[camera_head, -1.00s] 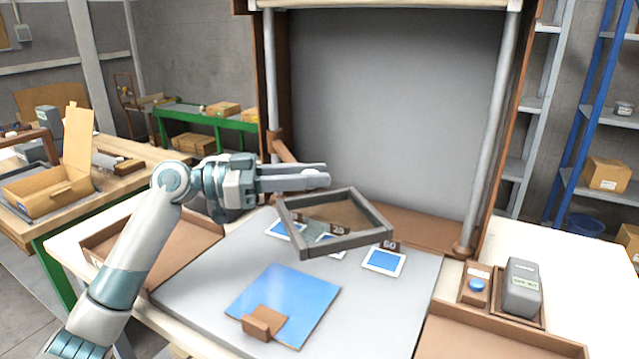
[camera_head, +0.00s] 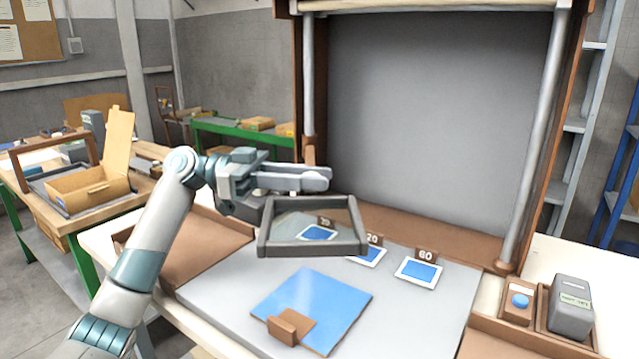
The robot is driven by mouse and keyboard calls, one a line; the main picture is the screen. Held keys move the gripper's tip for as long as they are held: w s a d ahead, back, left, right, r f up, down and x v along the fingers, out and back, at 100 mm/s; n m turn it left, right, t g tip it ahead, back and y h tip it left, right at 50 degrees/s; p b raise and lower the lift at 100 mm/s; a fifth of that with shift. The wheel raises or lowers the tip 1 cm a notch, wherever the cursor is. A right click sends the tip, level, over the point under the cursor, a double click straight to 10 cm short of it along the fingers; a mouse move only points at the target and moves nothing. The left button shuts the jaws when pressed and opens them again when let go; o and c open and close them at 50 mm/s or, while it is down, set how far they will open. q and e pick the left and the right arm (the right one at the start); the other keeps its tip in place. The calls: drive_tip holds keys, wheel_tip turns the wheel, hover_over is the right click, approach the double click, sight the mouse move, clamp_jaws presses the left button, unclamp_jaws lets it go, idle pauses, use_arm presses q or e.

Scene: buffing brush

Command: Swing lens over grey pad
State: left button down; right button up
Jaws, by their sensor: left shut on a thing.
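The lens (camera_head: 311,251) is a clear pane in a dark grey rectangular frame, carried on a brown arm from the left post. It hangs above the left part of the grey pad (camera_head: 420,318), and a small blue card (camera_head: 319,233) shows through it. My left gripper (camera_head: 322,180) is shut at the back edge of the lens frame; the exact contact is partly hidden. A blue square plate (camera_head: 335,294) with a brown block (camera_head: 289,327) lies on the pad in front. My right gripper is not in view.
Two more blue cards lie on the pad, one labelled 20 (camera_head: 368,257) and one labelled 60 (camera_head: 418,271). Brown trays flank the pad, with the left one (camera_head: 200,255) under my arm. A blue button (camera_head: 519,300) and grey box (camera_head: 570,307) stand right.

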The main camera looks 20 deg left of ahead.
use_arm(q)
drive_tip(key=shift+a, duration=0.1)
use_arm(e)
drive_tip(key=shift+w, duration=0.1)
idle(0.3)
use_arm(q)
drive_tip(key=c, duration=1.9)
unclamp_jaws()
drive_tip(key=o, duration=0.4)
drive_tip(key=shift+a, duration=0.15)
drive_tip(key=shift+o, duration=0.2)
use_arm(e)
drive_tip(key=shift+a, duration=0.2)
use_arm(q)
drive_tip(key=shift+a, duration=0.15)
drive_tip(key=s+a+b, duration=0.1)
drive_tip(key=a, duration=1.6)
drive_tip(key=shift+s+a, duration=0.15)
drive_tip(key=shift+s, duration=0.1)
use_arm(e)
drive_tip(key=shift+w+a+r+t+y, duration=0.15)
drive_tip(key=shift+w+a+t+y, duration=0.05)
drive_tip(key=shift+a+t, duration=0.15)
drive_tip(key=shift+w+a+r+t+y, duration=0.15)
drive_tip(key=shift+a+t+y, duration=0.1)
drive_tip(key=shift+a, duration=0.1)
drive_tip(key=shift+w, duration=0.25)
